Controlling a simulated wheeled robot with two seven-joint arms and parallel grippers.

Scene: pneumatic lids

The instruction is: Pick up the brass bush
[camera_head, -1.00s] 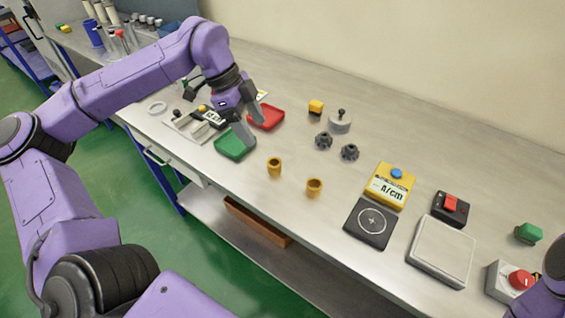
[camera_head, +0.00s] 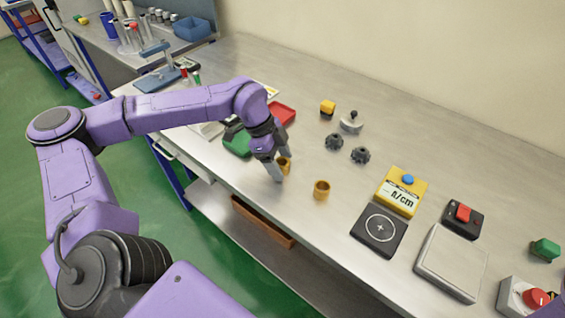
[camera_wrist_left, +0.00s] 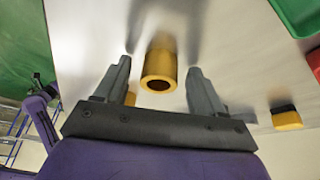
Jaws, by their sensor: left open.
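Two brass bushes stand upright on the bench in the head view. One brass bush (camera_head: 286,166) is at my left gripper (camera_head: 281,167), partly hidden by the near finger. The other brass bush (camera_head: 321,190) stands clear to the right. In the left wrist view the first bush (camera_wrist_left: 159,65) shows its dark bore and lies between the two spread fingers of my left gripper (camera_wrist_left: 159,70), with a gap on each side. The left gripper is open and empty. My right gripper is not in view.
A green tray (camera_head: 236,145) and a red tray (camera_head: 282,113) lie behind the gripper. Two dark knobs (camera_head: 334,142) (camera_head: 360,155), a yellow block (camera_head: 327,107) and a black pad (camera_head: 379,228) are to the right. The bench's front edge is close.

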